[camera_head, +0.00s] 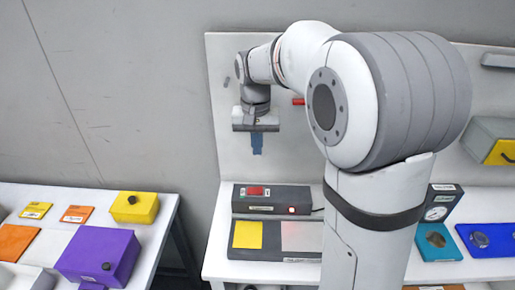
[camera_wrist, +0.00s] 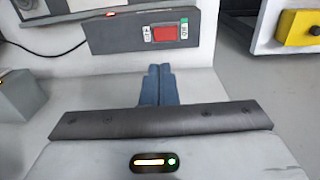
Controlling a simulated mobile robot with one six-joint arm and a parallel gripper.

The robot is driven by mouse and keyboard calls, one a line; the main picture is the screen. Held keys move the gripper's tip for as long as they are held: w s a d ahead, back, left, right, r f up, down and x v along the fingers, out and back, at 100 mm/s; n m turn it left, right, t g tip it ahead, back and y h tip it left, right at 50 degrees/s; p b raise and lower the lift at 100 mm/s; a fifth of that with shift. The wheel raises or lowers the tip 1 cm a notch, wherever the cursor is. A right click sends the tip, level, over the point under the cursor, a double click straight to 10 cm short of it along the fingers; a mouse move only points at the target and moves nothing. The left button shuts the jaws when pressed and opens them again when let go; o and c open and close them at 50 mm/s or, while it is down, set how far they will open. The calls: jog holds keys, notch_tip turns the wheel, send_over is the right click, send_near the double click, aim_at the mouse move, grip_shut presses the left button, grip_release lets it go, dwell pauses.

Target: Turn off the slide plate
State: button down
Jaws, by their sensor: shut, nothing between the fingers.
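The slide plate unit is a dark grey box (camera_head: 272,204) on the white bench, with a red rocker switch (camera_head: 255,191) on top and a red lit lamp (camera_head: 292,210) on its front. A dark low plate (camera_head: 275,254) with a yellow square and a pink square lies in front of it. In the wrist view the box (camera_wrist: 120,38) runs across the top, with its red switch (camera_wrist: 164,34) between a white label and a green label. My gripper (camera_head: 257,150) is above the box, apart from it, pointing down. Its blue fingers (camera_wrist: 158,80) are together and empty.
A left table (camera_head: 164,215) holds a purple box (camera_head: 98,257), a yellow box with a black knob (camera_head: 134,207) and flat coloured tiles. At right are a gauge box (camera_head: 440,203), blue plates and a grey-yellow bin (camera_head: 492,140). A white back panel (camera_head: 228,110) stands behind my gripper.

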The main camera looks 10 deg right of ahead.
aim_at(259, 190)
jog(key=a+b, duration=0.1)
jog(key=b, duration=0.1)
jog(key=h+b, duration=0.1)
jog(key=b, duration=0.1)
jog(key=shift+w+a+r+g, duration=0.1)
jog(key=shift+w+a+g, duration=0.1)
jog(key=shift+a+g, duration=0.15)
jog(key=f, duration=0.4)
jog(key=d+f+p, duration=0.1)
jog(key=f, duration=0.9)
jog(key=shift+s+d+p, duration=0.2)
jog(key=shift+d+p, duration=0.15)
jog(key=shift+d, duration=0.05)
